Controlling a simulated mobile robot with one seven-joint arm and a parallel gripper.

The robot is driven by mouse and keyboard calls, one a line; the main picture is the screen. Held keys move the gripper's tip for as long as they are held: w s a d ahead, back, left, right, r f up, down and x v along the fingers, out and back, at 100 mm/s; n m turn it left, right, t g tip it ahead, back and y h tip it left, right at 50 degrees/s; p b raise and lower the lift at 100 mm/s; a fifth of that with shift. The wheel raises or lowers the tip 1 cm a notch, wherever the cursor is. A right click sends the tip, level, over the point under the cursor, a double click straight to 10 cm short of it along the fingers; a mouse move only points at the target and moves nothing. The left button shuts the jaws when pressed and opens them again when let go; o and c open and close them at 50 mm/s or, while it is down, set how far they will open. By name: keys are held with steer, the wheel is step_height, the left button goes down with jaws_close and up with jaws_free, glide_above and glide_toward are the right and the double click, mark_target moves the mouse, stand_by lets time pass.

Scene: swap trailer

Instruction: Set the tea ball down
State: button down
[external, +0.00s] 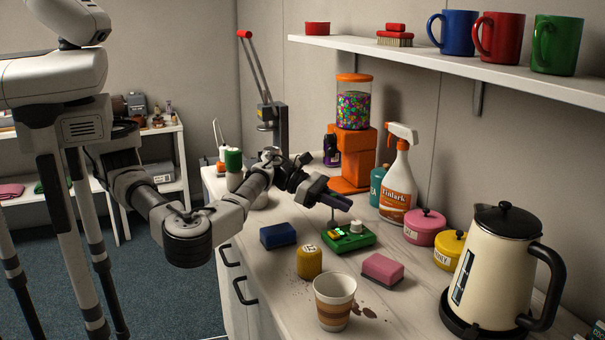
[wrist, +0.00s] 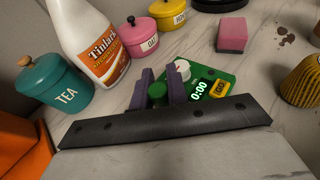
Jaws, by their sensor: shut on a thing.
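My gripper (external: 342,202) is over the counter, just above a green timer (external: 350,238) with a white knob. In the external view a thin stem (external: 333,214) runs down from the fingers towards the timer. The ball part is not clear in either view, and I cannot tell whether it touches anything. The timer (wrist: 210,88) shows 0:00 in the wrist view, close beyond the fingers.
Brown spill spots (external: 366,312) lie beside the cup. Behind are a spray bottle (external: 397,188), lidded pots and an orange dispenser (external: 354,155); a kettle (external: 492,270) is right.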

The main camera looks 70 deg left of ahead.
stand_by(0.3)
step_height(320, 180, up, 20)
steer(key=b, duration=0.2)
steer(key=w+d+r+m+g+h+p, duration=0.1)
steer(key=d+r+m+g, duration=0.1)
steer(key=d, duration=0.7)
steer(key=w+d+r+m+g+h+p, duration=0.1)
steer(key=d+r+m+g+h+p, duration=0.15)
steer(key=d, duration=0.65)
steer(key=s+d+f+m+g+p, duration=0.1)
steer(key=s+d+f+m+g, duration=0.15)
steer(key=d, duration=0.65)
steer(key=s+d+f+m+g, duration=0.1)
steer(key=s+d+m+g, duration=0.15)
steer(key=d, duration=0.75)
steer(key=shift+n+g+h, duration=0.25)
steer(key=shift+g, duration=0.2)
steer(key=shift+s+d+f+p, duration=0.15)
steer(key=shift+f+p, duration=0.65)
steer(key=shift+f, duration=2.65)
steer(key=shift+s+d+f+p, duration=0.1)
steer(key=shift+s+f+p, duration=0.45)
steer(key=shift+f, duration=2.95)
steer(key=shift+w+d+f+p, duration=0.1)
steer(key=shift+f+p, duration=0.95)
steer(key=shift+f, duration=2.4)
